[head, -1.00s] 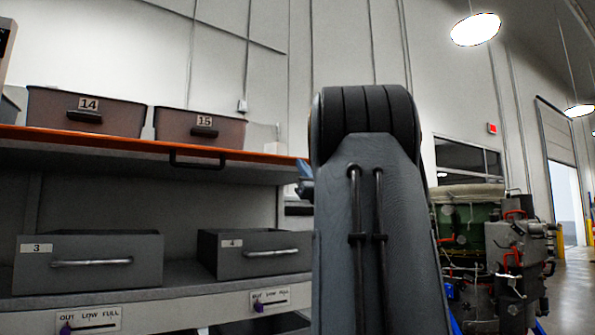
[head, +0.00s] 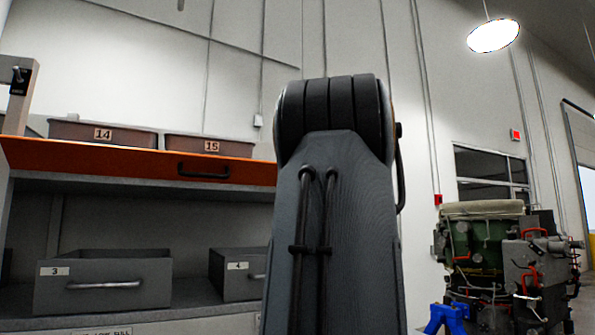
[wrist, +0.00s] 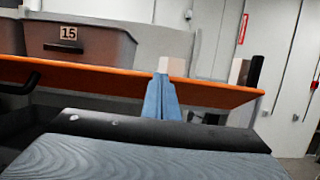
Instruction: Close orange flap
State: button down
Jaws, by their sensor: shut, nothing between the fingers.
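The orange flap (head: 130,160) runs along the upper part of the grey cabinet in the head view, with a dark handle (head: 203,170). It stands out open above the compartment holding drawers 3 and 4. In the wrist view the flap (wrist: 75,75) is a thin orange edge running to the right, with part of its handle at the left. My gripper (wrist: 162,98) shows blue in the wrist view, shut and empty, in front of the flap's edge; I cannot tell if it touches. In the head view my arm hides it.
Bins 14 (head: 103,134) and 15 (head: 210,146) sit above the flap. Drawer 3 (head: 103,282) and drawer 4 (head: 238,273) are in the compartment below. Engine-like machinery (head: 510,255) with a blue stand (head: 447,318) is at the right.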

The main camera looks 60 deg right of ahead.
jog(key=w+r, duration=0.1)
jog(key=w+d+r, duration=0.1)
jog(key=r, duration=0.1)
jog(key=w+d+r, duration=0.1)
jog(key=r, duration=0.1)
jog(key=shift+w+d, duration=0.15)
jog(key=shift+w, duration=0.15)
jog(key=shift+s, duration=0.1)
dwell(1.0)
jog(key=shift+s+a+f, duration=0.15)
jog(key=shift+s+a, duration=0.1)
jog(key=shift+a, duration=0.05)
jog(key=b+v, duration=0.3)
jog(key=v, duration=0.4)
jog(key=shift+b, duration=0.3)
